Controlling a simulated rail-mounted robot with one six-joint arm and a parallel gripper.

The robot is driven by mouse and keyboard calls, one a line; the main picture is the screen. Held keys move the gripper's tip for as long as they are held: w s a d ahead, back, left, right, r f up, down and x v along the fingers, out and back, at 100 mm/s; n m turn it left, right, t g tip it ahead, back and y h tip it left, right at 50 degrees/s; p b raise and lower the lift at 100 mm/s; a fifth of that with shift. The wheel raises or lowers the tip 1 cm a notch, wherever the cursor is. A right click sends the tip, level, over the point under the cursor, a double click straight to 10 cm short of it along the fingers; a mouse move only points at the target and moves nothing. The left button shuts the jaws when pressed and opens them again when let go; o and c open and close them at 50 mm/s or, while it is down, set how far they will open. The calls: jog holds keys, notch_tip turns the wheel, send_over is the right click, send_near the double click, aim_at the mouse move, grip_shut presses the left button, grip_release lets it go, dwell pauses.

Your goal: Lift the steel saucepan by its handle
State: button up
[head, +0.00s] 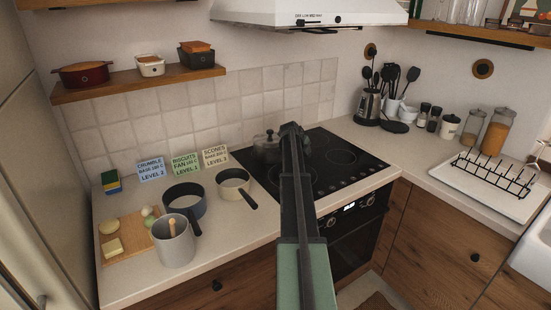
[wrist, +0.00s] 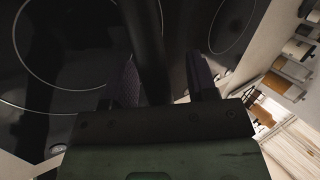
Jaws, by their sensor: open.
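The steel saucepan (head: 267,147), grey with a knobbed lid, stands on the back left part of the black hob (head: 335,172). My arm hides its right side in the head view. In the wrist view a dark bar, which looks like its handle (wrist: 145,40), runs down from the top edge between my fingers. My gripper (wrist: 161,72) is open, with one finger on each side of this bar. I cannot tell whether either finger touches it. The pan's body is not seen in the wrist view, and my fingertips are hard to make out in the head view.
A cream pan (head: 234,187), a dark blue pan (head: 183,207) and a grey pot (head: 173,248) stand on the counter left of the hob. Recipe cards (head: 186,164) lean behind them. The range hood (head: 295,13) hangs above.

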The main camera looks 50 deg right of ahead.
jog(key=shift+r, duration=0.1)
grip_shut()
jog(key=shift+r, duration=0.15)
